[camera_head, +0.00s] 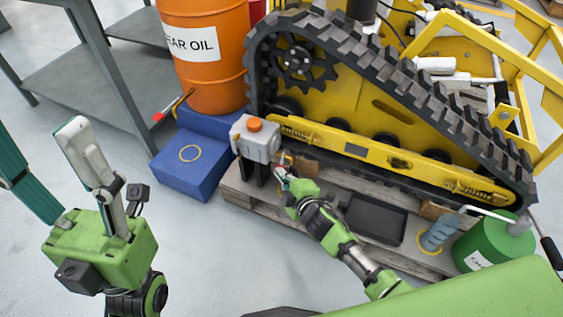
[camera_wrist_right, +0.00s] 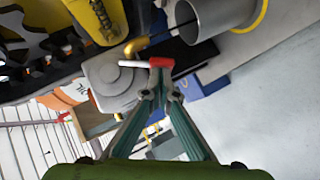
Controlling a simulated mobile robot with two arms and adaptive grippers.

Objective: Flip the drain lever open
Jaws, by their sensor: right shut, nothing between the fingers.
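The grey housing (camera_head: 256,141) with an orange cap stands on dark legs at the pallet's left end. In the right wrist view, the housing (camera_wrist_right: 112,78) has a brass pipe (camera_wrist_right: 134,46) beside it. A small red-and-white lever (camera_wrist_right: 133,63) lies across the view at the fingertips of my right gripper (camera_wrist_right: 158,78). My right gripper (camera_head: 284,178) is shut, with nothing between its fingers, close to the housing's right side. I cannot tell whether it touches the lever. My left gripper (camera_head: 40,150) is open and empty at the left, away from the housing.
An orange drum (camera_head: 208,75) and blue blocks (camera_head: 188,168) stand left of the housing.

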